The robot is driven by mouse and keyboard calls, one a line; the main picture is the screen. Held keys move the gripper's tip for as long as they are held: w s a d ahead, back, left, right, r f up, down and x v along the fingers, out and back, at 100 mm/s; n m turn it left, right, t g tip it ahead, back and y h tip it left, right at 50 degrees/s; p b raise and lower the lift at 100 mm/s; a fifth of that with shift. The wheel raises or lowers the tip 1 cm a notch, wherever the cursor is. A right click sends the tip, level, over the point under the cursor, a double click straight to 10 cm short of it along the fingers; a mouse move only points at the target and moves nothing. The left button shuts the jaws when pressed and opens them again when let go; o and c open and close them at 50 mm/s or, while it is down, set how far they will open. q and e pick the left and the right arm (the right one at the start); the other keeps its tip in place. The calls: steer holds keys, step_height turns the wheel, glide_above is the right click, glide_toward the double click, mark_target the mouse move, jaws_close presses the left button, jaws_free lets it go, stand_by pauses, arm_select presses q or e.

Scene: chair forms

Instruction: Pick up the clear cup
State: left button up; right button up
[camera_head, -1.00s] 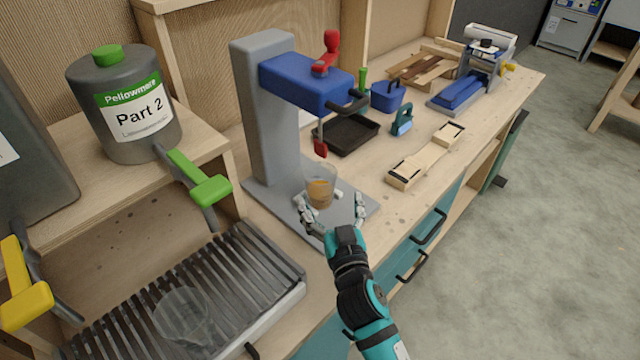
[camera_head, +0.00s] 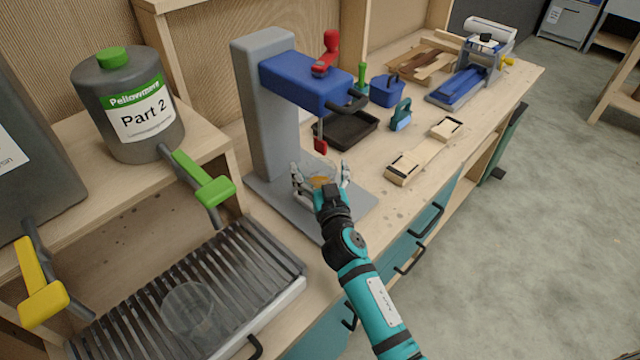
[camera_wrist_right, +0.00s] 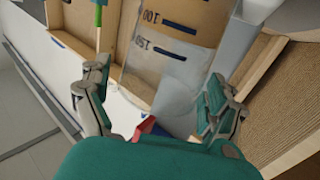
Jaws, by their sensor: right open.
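A clear cup (camera_head: 321,182) with amber liquid stands on the grey base of the blue-and-grey press. My right gripper (camera_head: 320,177) is open, with one finger on each side of this cup; its palm hides the cup's lower part. In the right wrist view, the cup (camera_wrist_right: 172,50), with dark graduation marks, is between the open fingers of the gripper (camera_wrist_right: 158,98). I cannot tell whether the fingers touch it. A second clear cup (camera_head: 193,314), seemingly empty, sits on the slatted drip rack at lower left. My left gripper is not in view.
The grey press column (camera_head: 268,115) rises just behind the cup, and its blue head (camera_head: 310,82) with a red lever overhangs it. A black tray (camera_head: 347,130) and wooden form (camera_head: 424,152) lie to the right. Dispenser taps with green (camera_head: 205,180) and yellow (camera_head: 40,285) handles jut out at left.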

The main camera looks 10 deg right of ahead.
steer(key=c, duration=1)
steer(key=shift+r, duration=0.15)
